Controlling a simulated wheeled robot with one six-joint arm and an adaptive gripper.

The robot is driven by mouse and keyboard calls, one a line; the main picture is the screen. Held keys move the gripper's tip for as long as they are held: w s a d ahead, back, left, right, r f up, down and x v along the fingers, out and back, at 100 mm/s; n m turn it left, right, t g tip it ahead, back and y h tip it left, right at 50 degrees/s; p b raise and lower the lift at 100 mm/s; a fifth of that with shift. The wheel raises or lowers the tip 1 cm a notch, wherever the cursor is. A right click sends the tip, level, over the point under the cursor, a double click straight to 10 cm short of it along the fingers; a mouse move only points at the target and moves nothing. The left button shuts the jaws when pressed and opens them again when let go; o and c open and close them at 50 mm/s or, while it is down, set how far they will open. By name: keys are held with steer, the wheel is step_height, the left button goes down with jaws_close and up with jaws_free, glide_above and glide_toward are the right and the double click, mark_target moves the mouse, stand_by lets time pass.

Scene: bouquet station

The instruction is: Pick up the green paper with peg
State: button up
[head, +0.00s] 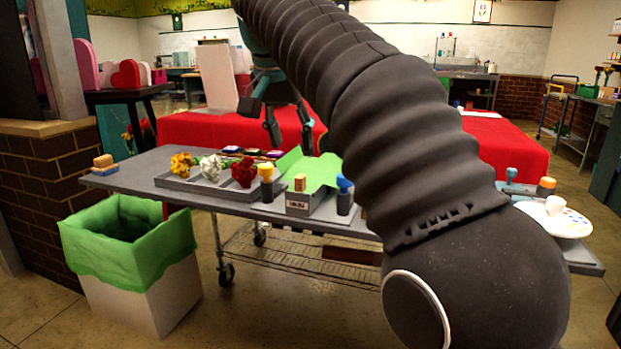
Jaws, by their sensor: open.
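The green paper (318,169) lies in a grey labelled holder (297,206) on the grey table, with one flap standing up at its back left. A small wooden peg (300,183) stands at the paper's front edge. My gripper (288,132) is open and empty. In the picture it shows above and a little left of the paper, apart from it. My thick black arm covers the right middle of the view and hides part of the table.
On the table (160,178), a grey tray (208,188) holds yellow, white and red flowers. An orange-topped bottle (266,183) and a blue-topped bottle (344,194) flank the paper holder. A green-lined bin (160,290) stands in front. A red-covered table (190,127) is behind.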

mark_target(301, 175)
steer(key=x, duration=0.3)
steer(key=shift+w+d+f, duration=0.1)
steer(key=shift+f, duration=0.25)
steer(key=shift+x, duration=2.7)
steer(key=shift+w+d+r, duration=0.1)
steer(key=shift+w+d, duration=0.1)
jaws_close()
